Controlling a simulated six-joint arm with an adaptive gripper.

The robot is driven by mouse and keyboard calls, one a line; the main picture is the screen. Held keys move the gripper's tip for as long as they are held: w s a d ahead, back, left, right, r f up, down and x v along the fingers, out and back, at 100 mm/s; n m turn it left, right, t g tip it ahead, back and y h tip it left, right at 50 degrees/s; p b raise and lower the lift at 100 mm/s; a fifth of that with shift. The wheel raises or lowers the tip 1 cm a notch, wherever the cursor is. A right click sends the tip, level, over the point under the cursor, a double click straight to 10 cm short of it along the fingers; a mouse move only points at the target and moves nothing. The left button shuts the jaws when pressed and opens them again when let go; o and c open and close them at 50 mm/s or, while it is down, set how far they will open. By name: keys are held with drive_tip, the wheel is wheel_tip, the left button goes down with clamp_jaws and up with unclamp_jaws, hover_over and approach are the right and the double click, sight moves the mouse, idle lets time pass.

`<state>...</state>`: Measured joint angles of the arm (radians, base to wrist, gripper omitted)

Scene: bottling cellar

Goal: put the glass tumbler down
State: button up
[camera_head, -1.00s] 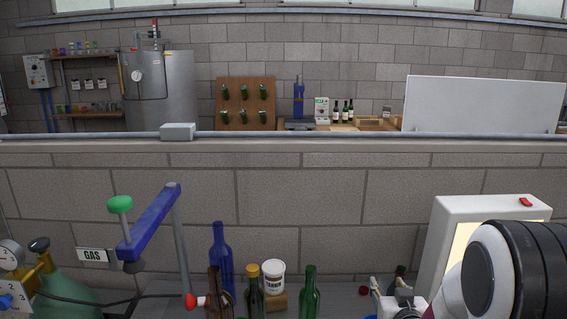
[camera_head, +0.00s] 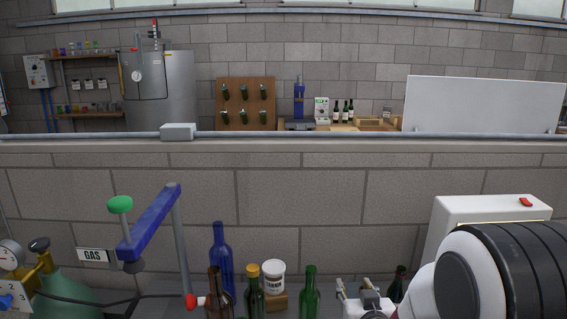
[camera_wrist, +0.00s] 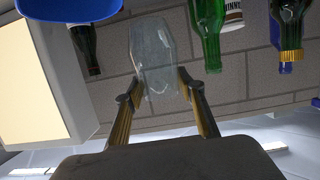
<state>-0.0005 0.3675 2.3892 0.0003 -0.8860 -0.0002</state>
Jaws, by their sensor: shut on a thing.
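The clear glass tumbler (camera_wrist: 152,50) is between my gripper's fingertips (camera_wrist: 160,84) in the wrist view, held near one end. Wall blocks show through the glass. In the head view my gripper (camera_head: 361,292) is at the bottom edge, right of the green bottle, and the tumbler cannot be made out there. What lies under the tumbler is not clear in either view.
A green bottle (camera_head: 309,293), a yellow-capped bottle (camera_head: 255,296), a white tub (camera_head: 273,275) and a blue bottle (camera_head: 221,258) stand left of my gripper. A white box (camera_head: 488,210) is at right, a dark bottle (camera_wrist: 84,45) beside it.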

idle(0.7)
drive_tip(key=shift+r, duration=2.45)
drive_tip(key=d+m+h, duration=0.2)
drive_tip(key=d, duration=1.6)
drive_tip(key=f, duration=0.9)
drive_tip(key=shift+w+f, duration=0.3)
drive_tip(key=shift+w, duration=0.05)
drive_tip(key=shift+f, duration=2.9)
drive_tip(key=shift+f, duration=2.1)
